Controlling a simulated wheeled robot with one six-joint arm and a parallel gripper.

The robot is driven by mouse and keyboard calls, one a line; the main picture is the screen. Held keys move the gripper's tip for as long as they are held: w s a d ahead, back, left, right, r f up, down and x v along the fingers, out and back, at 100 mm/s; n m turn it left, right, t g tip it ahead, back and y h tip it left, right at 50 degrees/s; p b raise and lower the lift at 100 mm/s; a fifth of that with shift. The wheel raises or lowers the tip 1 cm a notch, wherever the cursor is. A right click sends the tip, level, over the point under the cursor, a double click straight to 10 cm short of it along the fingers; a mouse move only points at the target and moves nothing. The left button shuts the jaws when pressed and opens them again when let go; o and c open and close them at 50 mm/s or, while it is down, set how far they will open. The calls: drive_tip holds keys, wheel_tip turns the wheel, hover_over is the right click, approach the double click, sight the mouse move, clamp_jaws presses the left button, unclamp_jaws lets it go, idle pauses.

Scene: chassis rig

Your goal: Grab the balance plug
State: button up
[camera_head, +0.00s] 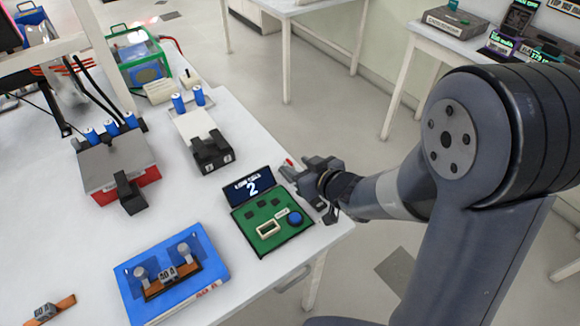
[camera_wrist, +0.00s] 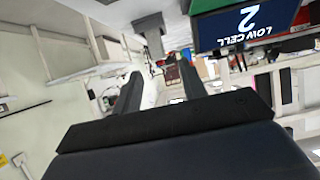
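I cannot tell for sure which thing is the balance plug. A small cream block (camera_head: 190,79) with a dark top part lies at the table's back, beside a larger cream block (camera_head: 160,91). A green board (camera_head: 281,238) near the right edge carries a cream rectangular socket (camera_head: 268,228), a blue knob and a screen (camera_head: 249,189) reading "LOW CELL 2". The screen also shows, upside down, in the wrist view (camera_wrist: 245,22). My gripper (camera_head: 294,175) is just right of the screen, above the table's right edge. Its fingers (camera_wrist: 160,80) stand apart with nothing seen held.
A blue fuse tray (camera_head: 215,268) stands in front. A white-topped battery holder (camera_head: 193,125) and a red-sided one (camera_head: 97,168) stand further back, with a green-framed box (camera_head: 138,55) behind. A white frame post rises at left. Bare tabletop (camera_head: 195,215) lies between them.

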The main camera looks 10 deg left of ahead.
sight(292, 164)
drive_tip(key=shift+x, duration=2.55)
drive_tip(key=shift+f, duration=0.1)
clamp_jaws()
